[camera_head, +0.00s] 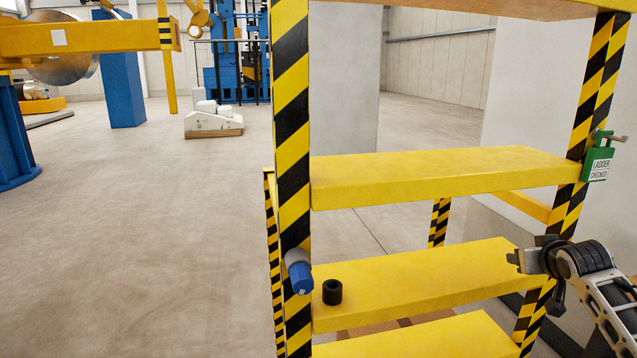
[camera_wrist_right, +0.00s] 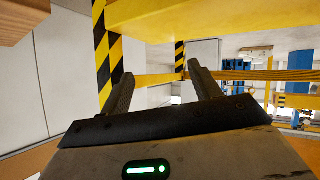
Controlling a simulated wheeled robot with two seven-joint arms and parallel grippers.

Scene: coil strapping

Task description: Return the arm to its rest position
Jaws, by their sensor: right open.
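My right arm comes in from the lower right in the head view. Its gripper (camera_head: 522,259) is in front of the right end of a yellow step of the ladder. In the right wrist view my right gripper (camera_wrist_right: 160,85) has its two fingers spread apart, with nothing between them. Yellow ladder parts and a black-and-yellow striped post show beyond the fingers. My left gripper is not in view.
The yellow ladder's striped left post (camera_head: 292,120) and steps (camera_head: 440,175) stand close ahead. A green tag (camera_head: 597,163) hangs on the right post. A black cylinder (camera_head: 332,292) sits on a lower step, beside a blue-capped part (camera_head: 299,273). Open floor lies left.

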